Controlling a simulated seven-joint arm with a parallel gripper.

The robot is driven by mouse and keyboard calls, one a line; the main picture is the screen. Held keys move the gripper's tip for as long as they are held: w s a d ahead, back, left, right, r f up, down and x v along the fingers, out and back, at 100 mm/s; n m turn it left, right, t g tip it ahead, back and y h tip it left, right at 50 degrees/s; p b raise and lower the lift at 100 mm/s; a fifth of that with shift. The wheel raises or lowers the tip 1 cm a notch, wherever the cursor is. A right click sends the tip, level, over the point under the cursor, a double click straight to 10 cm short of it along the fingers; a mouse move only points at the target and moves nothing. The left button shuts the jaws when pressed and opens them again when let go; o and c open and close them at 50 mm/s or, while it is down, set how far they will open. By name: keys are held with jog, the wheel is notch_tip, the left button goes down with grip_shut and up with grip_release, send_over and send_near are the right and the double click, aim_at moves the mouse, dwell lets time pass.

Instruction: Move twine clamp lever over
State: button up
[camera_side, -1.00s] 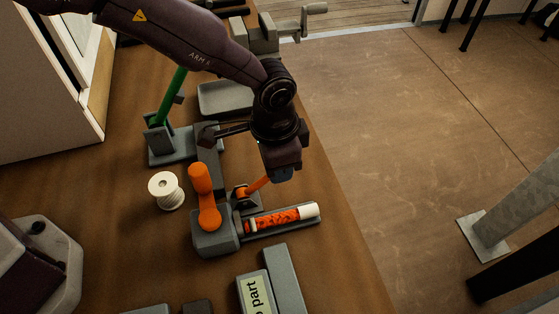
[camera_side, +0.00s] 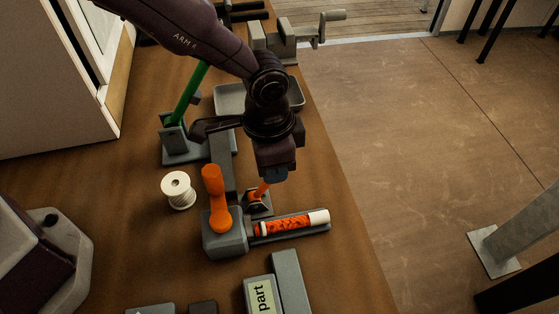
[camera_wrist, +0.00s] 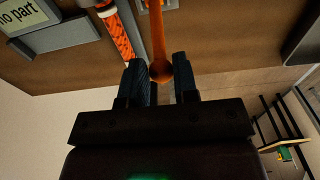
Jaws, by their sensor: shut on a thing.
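My gripper is shut on that end.
A larger orange handle (camera_side: 215,195) stands on a grey block just left of the clamp. An orange tube with a white cap (camera_side: 290,224) lies in a grey holder in front. A white spool (camera_side: 178,190) stands further left. A green bar (camera_side: 189,92) rises behind.

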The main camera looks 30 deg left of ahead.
jog(key=shift+s+a+r, duration=0.3)
jog(key=shift+s+a, duration=0.1)
jog(key=shift+s, duration=0.1)
jog(key=shift+a, duration=0.1)
jog(key=shift+s+a+r, duration=0.2)
jog(key=shift+s+a, duration=0.35)
jog(key=shift+s, duration=0.05)
jog(key=o, duration=0.8)
